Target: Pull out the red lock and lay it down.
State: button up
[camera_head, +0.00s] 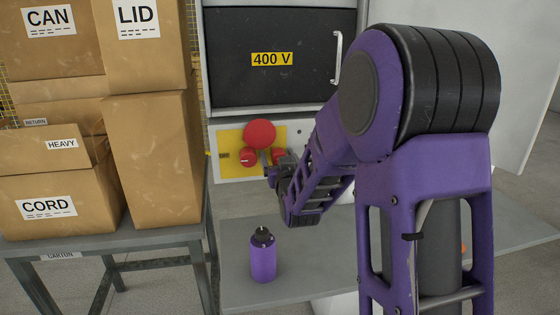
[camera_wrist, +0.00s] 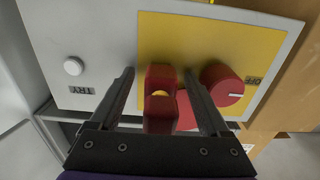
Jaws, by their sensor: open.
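The red lock (camera_wrist: 160,117) is a blocky red body with a small yellow spot at its middle, in front of the yellow plate (camera_wrist: 185,33) of a switch panel. My gripper (camera_wrist: 158,75) is open, with one black finger on each side of the lock. A gap shows on the left; whether the right finger touches it I cannot tell. In the head view the lock (camera_head: 279,154) shows as a bit of red, mostly hidden behind my gripper (camera_head: 270,167).
A red knob (camera_wrist: 221,85) sits close beside the right finger. A large red button (camera_head: 259,133) is just above the lock. Below, a purple bottle (camera_head: 263,257) stands on a grey table (camera_head: 320,262) with bare surface around it. Cartons (camera_head: 150,150) stack at left.

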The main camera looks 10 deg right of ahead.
dwell(0.3)
grip_shut()
dwell(0.3)
jog(key=shift+s, duration=0.1)
jog(key=shift+s, duration=2.9)
